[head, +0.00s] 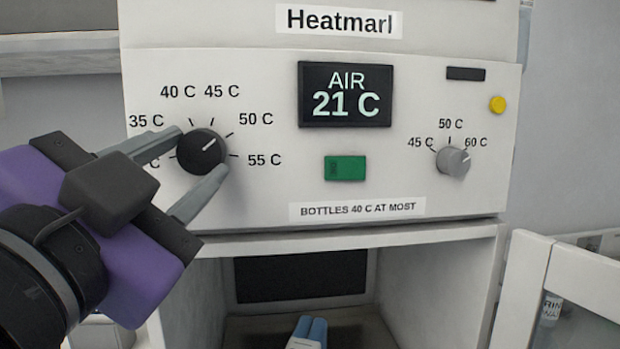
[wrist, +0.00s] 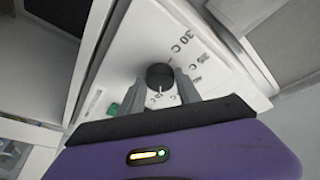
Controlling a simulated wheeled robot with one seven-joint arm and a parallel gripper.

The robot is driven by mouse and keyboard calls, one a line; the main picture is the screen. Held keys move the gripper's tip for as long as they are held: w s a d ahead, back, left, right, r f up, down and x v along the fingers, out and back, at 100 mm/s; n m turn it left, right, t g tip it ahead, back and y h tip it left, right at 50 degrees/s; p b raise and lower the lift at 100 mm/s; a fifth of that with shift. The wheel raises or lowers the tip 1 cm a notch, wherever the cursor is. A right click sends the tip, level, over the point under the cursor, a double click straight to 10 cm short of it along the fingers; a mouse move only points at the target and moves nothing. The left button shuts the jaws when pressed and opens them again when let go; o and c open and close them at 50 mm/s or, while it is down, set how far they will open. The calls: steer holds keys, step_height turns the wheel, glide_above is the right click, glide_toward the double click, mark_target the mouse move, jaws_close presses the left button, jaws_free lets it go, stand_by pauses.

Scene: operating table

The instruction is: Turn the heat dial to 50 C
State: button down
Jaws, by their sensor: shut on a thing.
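The black heat dial (head: 196,158) is on the white cabinet's front panel, ringed by marks up to 55 C. Its white pointer line tilts up and right, between the 45 C and 50 C marks and nearer 50 C. My gripper (head: 201,151) comes from the left with its two grey fingers on either side of the dial, shut on it. The lower-left labels are partly hidden by my gripper. In the wrist view the dial (wrist: 159,74) sits between the fingertips of my gripper (wrist: 161,86).
A display (head: 345,94) reads AIR 21 C. Below it are a green switch (head: 345,168) and a label, "BOTTLES 40 C AT MOST" (head: 357,209). A smaller grey dial (head: 453,162) and a yellow button (head: 497,104) are at the right. An open compartment (head: 300,278) lies below the panel.

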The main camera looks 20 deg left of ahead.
steer(key=shift+m, duration=0.8)
steer(key=shift+r+b, duration=0.1)
steer(key=shift+b, duration=0.2)
steer(key=c, duration=0.8)
jaws_free()
steer(key=shift+c, duration=0.2)
steer(key=shift+s, duration=0.1)
steer(key=b+v, duration=0.1)
steer(key=v, duration=0.6)
steer(key=shift+s, duration=0.35)
steer(key=shift+r, duration=0.1)
